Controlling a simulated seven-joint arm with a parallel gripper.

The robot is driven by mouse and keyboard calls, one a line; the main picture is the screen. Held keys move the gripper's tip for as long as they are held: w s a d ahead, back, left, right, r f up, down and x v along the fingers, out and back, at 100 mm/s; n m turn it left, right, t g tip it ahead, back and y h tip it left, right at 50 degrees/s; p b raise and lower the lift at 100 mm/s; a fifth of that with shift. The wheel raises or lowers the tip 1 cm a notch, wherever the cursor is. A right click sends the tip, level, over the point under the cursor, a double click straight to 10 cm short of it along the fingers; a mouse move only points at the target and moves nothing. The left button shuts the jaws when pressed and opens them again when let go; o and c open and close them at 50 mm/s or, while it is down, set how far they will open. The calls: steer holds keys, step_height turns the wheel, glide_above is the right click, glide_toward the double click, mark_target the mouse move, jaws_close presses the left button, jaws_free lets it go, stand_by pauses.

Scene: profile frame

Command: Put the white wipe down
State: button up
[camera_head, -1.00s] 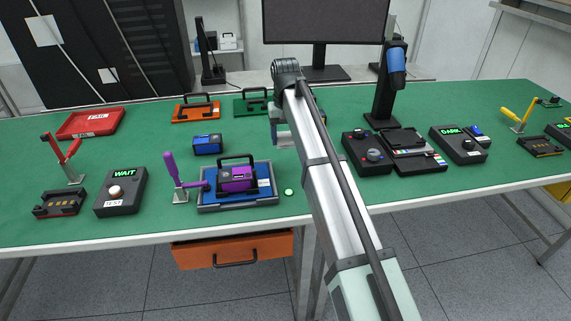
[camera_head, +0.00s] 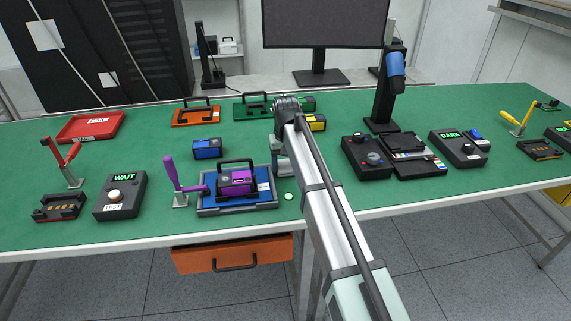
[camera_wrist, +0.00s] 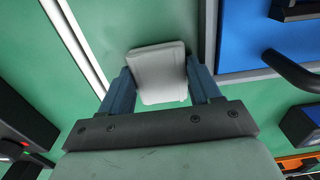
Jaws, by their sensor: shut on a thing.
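The white wipe (camera_wrist: 158,72) is a small pale pad with rounded corners. It sits between the two blue-grey fingers of my gripper (camera_wrist: 160,84) in the wrist view, and the fingers are shut on it. Green table surface shows around it; whether the wipe touches the table cannot be told. In the head view my gripper (camera_head: 283,168) is over the green table, just right of the blue-lined tray; the arm hides most of it, and the wipe cannot be made out there.
The grey tray (camera_head: 238,208) holds a purple device (camera_head: 238,184). A purple toggle clamp (camera_head: 180,190) stands left of it. A small round pale button (camera_head: 289,196) lies near the front edge. A black control box (camera_head: 367,157) stands right of the arm.

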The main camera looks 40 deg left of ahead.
mark_target(286, 166)
steer(key=shift+f, duration=0.1)
steer(key=o, duration=0.8)
steer(key=shift+o, duration=0.2)
step_height(286, 166, up, 12)
stand_by(0.5)
